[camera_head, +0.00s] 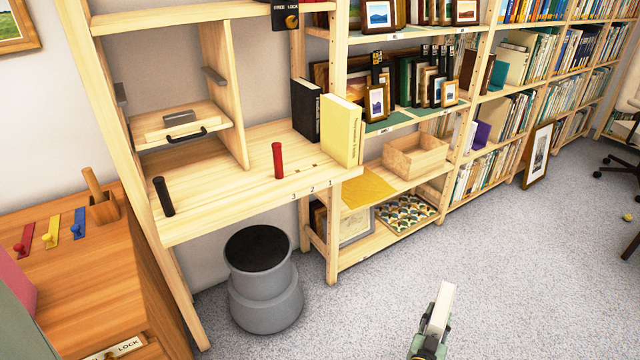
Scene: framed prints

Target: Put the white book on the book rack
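A narrow white block that looks like the white book (440,305) stands up from my gripper (431,338) at the bottom of the view, right of centre, over the grey carpet. My gripper appears shut on its lower part; the fingers are small and partly hidden. The wooden rack (225,193) stands to the left, well apart from my gripper. On its board a black book (306,110) and a pale yellow book (342,130) stand upright at the right end. The numbers 3, 2, 1 mark its front edge.
A red peg (278,161) and a black peg (163,196) stand on the rack board. A grey bin (265,290) is below it. An open wooden box (415,157) sits on the shelving behind. The carpet (530,260) at right is mostly clear.

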